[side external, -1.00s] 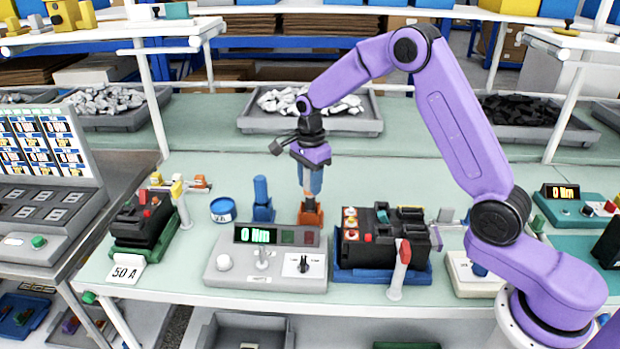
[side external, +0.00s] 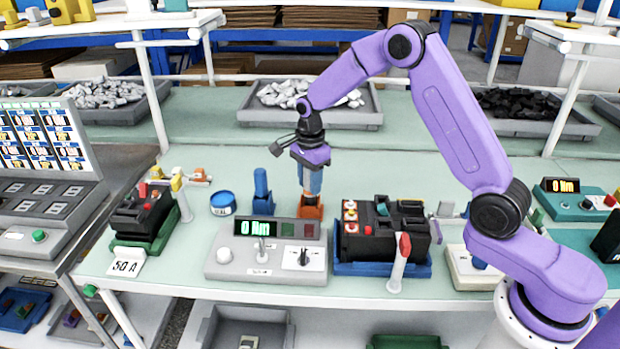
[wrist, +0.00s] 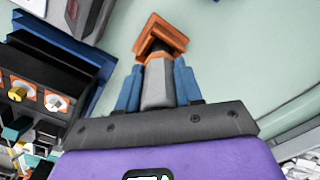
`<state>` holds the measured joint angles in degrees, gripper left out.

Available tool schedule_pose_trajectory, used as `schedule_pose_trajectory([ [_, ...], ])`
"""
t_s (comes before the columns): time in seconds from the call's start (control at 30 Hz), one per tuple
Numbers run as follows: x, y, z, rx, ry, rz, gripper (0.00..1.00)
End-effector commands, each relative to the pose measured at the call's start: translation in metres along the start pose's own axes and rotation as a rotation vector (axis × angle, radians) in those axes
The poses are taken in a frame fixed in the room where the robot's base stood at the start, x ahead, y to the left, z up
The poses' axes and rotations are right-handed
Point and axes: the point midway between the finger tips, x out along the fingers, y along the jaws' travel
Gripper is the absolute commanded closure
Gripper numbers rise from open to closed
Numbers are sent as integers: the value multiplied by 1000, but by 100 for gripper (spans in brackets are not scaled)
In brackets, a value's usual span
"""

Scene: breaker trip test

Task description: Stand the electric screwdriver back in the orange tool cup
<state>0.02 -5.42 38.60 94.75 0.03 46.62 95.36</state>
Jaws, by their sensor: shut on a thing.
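The orange tool cup (side external: 310,209) stands on the bench behind the grey torque tester, and it also shows at the top of the wrist view (wrist: 174,33). My gripper (side external: 311,190) is directly above the cup, pointing down. In the wrist view its blue fingers (wrist: 158,88) are shut on the grey body of the electric screwdriver (wrist: 158,84). The screwdriver's dark far end meets the cup's opening and is partly hidden by the rim. How deep it sits inside I cannot tell. It looks roughly upright in the side view.
A blue holder (side external: 262,192) stands just left of the cup. The grey tester (side external: 268,262) with its "0 Nm" display is in front. A black breaker on a blue tray (side external: 384,268) is close on the right. A blue round tin (side external: 223,203) is further left.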

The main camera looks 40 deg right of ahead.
Motion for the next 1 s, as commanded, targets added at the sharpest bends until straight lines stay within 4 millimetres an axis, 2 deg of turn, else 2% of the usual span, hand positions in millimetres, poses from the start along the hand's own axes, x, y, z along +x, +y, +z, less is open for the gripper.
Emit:
schedule_pose_trajectory([
  [0.5, 10, 0, 0, 0, 0, -1, 95],
  [0.53, 10, 0, 0, 0, 0, -2, 58],
  [0.6, 10, 0, 0, 0, 0, -2, 35],
  [1.0, 5, 0, 0, 0, 0, 0, 35],
])
